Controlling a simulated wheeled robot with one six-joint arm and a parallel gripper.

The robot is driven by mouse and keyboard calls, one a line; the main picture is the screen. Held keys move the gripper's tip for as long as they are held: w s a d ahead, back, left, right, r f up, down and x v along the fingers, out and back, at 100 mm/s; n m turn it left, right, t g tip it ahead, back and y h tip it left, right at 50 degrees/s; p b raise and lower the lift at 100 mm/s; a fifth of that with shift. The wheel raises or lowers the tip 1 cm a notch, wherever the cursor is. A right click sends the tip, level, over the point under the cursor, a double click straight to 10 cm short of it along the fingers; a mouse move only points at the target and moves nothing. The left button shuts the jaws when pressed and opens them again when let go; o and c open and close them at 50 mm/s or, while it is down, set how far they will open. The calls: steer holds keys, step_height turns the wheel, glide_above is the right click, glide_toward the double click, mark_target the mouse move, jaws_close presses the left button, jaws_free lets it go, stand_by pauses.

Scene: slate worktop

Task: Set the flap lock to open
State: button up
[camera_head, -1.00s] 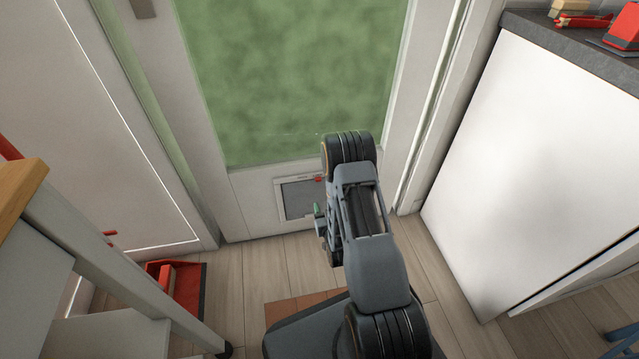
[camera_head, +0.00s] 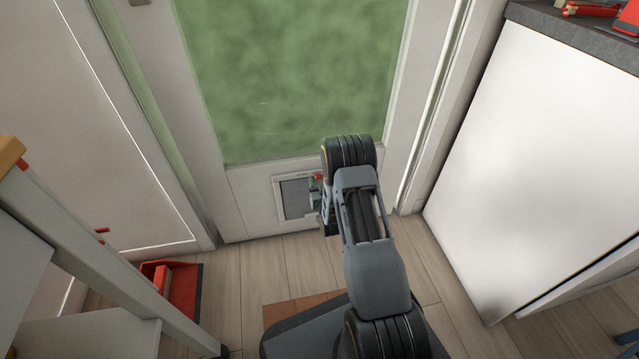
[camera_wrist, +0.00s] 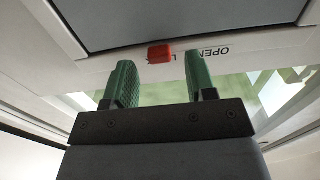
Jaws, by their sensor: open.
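The pet flap (camera_head: 296,200) is a grey panel in a pale frame, low in the glazed door. Its red lock knob (camera_head: 318,177) sits on the frame's top edge, and my arm covers the flap's right part. In the wrist view the grey flap panel (camera_wrist: 190,20) fills the top, with the red knob (camera_wrist: 160,53) on the frame below it. Printed lettering with the word OPEN lies just right of the knob; the rest is hard to read. My gripper (camera_wrist: 161,68) is open, its green fingers apart and pointing at the frame. The knob appears between the fingertips; contact cannot be told.
A white cabinet (camera_head: 530,150) with a dark worktop stands at right. A white trolley or shelf frame (camera_head: 90,255) is at lower left, with a red dustpan (camera_head: 183,290) on the floor beside it. Wooden floor (camera_head: 265,265) is clear in front of the door.

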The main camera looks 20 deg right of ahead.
steer(key=shift+w+d, duration=0.1)
steer(key=shift+w, duration=0.55)
jaws_close()
